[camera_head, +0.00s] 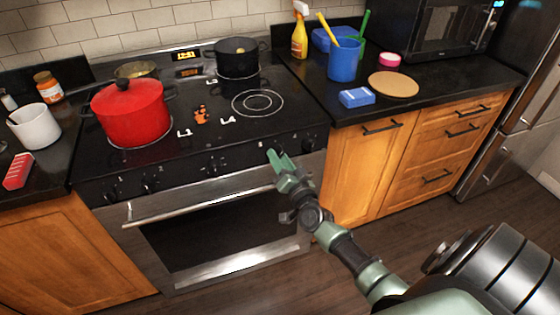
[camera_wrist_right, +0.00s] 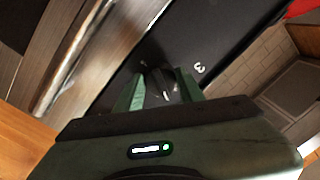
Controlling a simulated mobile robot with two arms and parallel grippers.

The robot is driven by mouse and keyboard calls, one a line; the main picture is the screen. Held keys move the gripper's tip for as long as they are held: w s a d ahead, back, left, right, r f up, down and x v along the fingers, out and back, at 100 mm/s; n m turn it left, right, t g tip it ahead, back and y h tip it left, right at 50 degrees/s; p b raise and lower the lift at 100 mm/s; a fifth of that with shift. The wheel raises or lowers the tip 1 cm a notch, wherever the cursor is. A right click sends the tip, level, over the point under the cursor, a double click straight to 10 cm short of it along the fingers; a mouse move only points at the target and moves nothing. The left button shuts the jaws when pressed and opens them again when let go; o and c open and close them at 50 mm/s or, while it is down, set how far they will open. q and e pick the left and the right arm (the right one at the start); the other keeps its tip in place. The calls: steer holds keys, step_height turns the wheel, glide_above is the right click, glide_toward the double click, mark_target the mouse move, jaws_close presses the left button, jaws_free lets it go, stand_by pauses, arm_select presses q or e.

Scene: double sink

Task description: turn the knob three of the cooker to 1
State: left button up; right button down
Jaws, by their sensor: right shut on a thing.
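The black cooker (camera_head: 165,181) stands at the left and centre of the head view, with a row of black knobs along its front panel. My right gripper (camera_head: 279,160) is at the right part of that panel, in front of the oven door's right end. In the right wrist view, my right gripper (camera_wrist_right: 158,92) is shut on a black knob (camera_wrist_right: 162,84) with a light pointer line, one finger on each side. A white "3" is printed on the panel beside this knob. In the head view the gripper hides the held knob. My left gripper is not in view.
A red pot (camera_head: 130,115) and a black pot (camera_head: 237,58) stand on the cooktop. The oven door handle (camera_head: 200,199) runs just below the knobs. A blue cup (camera_head: 343,62), a blue box (camera_head: 356,98) and a round board (camera_head: 393,85) are on the right counter.

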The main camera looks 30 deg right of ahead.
steer(key=m+b, duration=0.1)
steer(key=m, duration=0.5)
steer(key=shift+a, duration=0.1)
steer(key=shift+m, duration=0.4)
steer(key=shift+h, duration=0.3)
steer(key=c, duration=0.9)
jaws_free()
steer(key=b+v, duration=0.1)
steer(key=v, duration=0.6)
steer(key=shift+s+a, duration=0.1)
steer(key=shift+s, duration=0.3)
